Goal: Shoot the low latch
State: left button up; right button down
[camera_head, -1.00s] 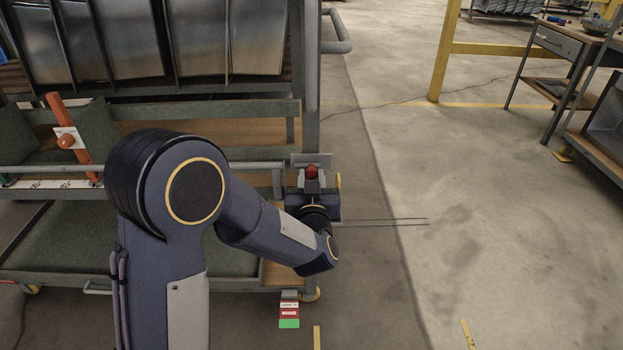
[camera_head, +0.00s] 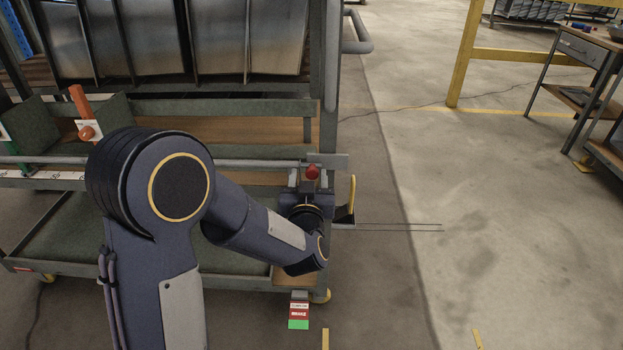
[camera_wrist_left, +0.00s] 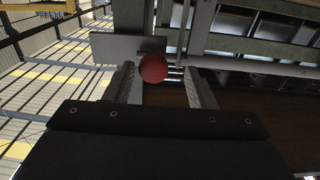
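The low latch shows as a red ball knob (camera_head: 312,173) under the left end of a grey plate (camera_head: 328,161) at the rack's right post. My left gripper (camera_head: 307,188) is at the knob, its fingers mostly hidden by my wrist in the head view. In the left wrist view, the gripper's two fingers (camera_wrist_left: 163,83) stand apart with the red knob (camera_wrist_left: 153,68) between their tips. The knob is closer to the left finger there, with a gap to the right finger; I cannot tell whether it touches. My right gripper is not in view.
The rack's upper shelf holds upright metal panels (camera_head: 220,40). An orange lever (camera_head: 82,105) stands at the left. A yellow-tipped handle (camera_head: 351,192) and thin rods (camera_head: 400,227) stick out right of the rack. A brake label (camera_head: 299,312) is low down.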

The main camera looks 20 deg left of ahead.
pick_arm(q)
jog(key=shift+d, duration=0.1)
jog(key=shift+s+d, duration=0.1)
jog(key=shift+s, duration=0.2)
jog(key=v, duration=0.7)
jog(key=shift+p, duration=0.4)
jog(key=s+a+f+m+g+h, duration=0.15)
jog(key=s+g+h, duration=0.35)
jog(key=s, duration=0.8)
jog(key=s+a+g+h, duration=0.2)
jog(key=s+g+h, duration=0.2)
jog(key=s+g, duration=0.55)
notch_tip(320, 180, up, 24)
jog(key=s+t+p, duration=0.2)
jog(key=p, duration=2.2)
jog(key=shift+s+d+f+t+p, duration=0.2)
jog(key=shift+d+t+p, duration=0.1)
jog(key=shift+t+p, duration=0.05)
